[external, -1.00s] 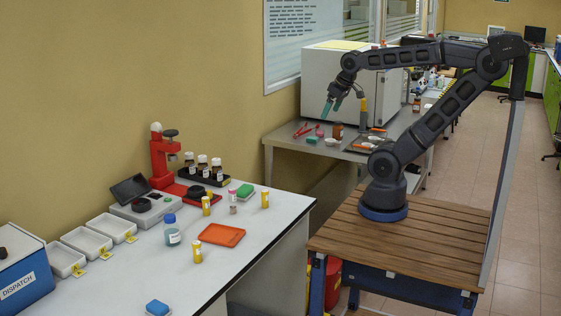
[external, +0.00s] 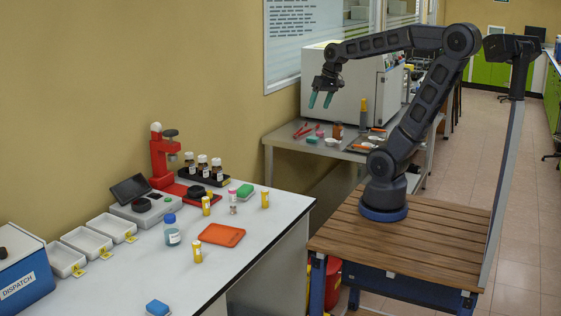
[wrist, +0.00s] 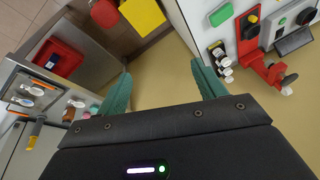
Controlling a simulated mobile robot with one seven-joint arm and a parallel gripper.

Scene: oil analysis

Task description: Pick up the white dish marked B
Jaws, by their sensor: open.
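Three shallow white dishes with small yellow tags stand in a row at the left of the near white bench in the external view: a front one (external: 65,260), a middle one (external: 87,241) and a back one (external: 110,227). The tag letters are too small to read, so I cannot tell which is B. My gripper (external: 320,100) is open and empty, high in front of the grey cabinet over the far metal bench, well away from these dishes. In the wrist view its two green fingers (wrist: 162,75) are spread with only wall and floor between them; the dishes are not visible there.
Beside the dishes are a blue dispatch box (external: 25,285), a scale (external: 140,207) and a blue-capped bottle (external: 172,232). A red stand (external: 163,160), brown bottles (external: 203,165), yellow vials and an orange tray (external: 221,235) share the bench. A gap separates the two benches.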

